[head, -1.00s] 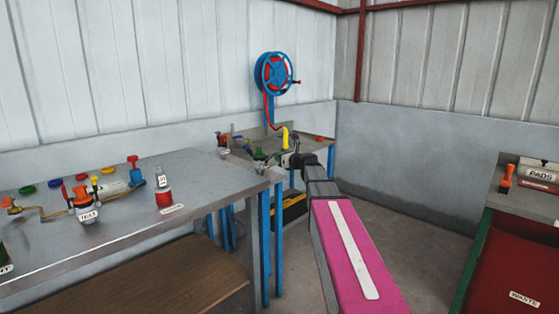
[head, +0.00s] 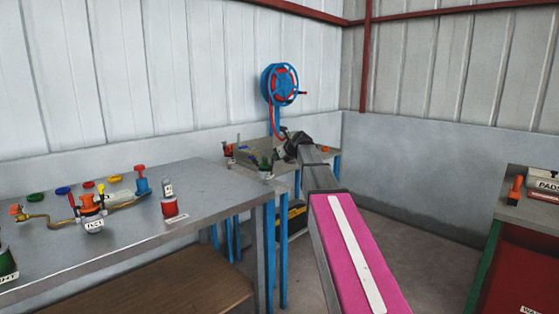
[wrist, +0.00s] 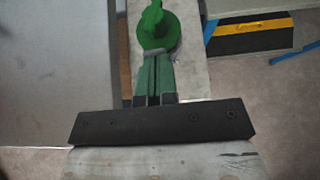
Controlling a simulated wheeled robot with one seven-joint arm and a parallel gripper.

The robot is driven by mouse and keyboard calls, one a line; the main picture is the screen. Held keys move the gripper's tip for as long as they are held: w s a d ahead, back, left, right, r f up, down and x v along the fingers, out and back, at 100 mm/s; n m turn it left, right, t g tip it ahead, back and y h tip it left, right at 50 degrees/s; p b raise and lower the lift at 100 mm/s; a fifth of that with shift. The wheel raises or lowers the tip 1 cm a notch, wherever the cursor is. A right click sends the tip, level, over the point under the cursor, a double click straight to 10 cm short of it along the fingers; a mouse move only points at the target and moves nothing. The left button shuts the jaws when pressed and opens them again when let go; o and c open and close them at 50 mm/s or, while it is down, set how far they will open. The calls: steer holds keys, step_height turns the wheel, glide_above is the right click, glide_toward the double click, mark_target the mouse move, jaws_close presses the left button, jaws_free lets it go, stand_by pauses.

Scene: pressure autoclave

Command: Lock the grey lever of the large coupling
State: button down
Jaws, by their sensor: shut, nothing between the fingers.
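My gripper (head: 292,147) is a dark shape at the far end of my arm, over the small far bench (head: 284,175) in the head view. In the wrist view its two fingers (wrist: 154,54) are together and empty. A green fitting (wrist: 158,30) shows just past the fingertips, above the bench top; whether they touch it I cannot tell. A green item (head: 266,163) also shows on the far bench in the head view, left of my gripper. I cannot make out the large coupling or its grey lever for certain; my gripper covers part of that bench.
A blue hose reel (head: 280,84) with a red hose is on the wall behind the far bench. A long grey bench (head: 130,232) with fittings stands at left. A black and yellow box (wrist: 251,36) is below the far bench. A red bin (head: 520,255) is at right.

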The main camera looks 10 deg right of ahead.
steer(key=shift+w+a+r, duration=0.2)
steer(key=shift+w+a, duration=0.1)
steer(key=shift+w, duration=0.15)
stand_by(0.5)
steer(key=v, duration=1.3)
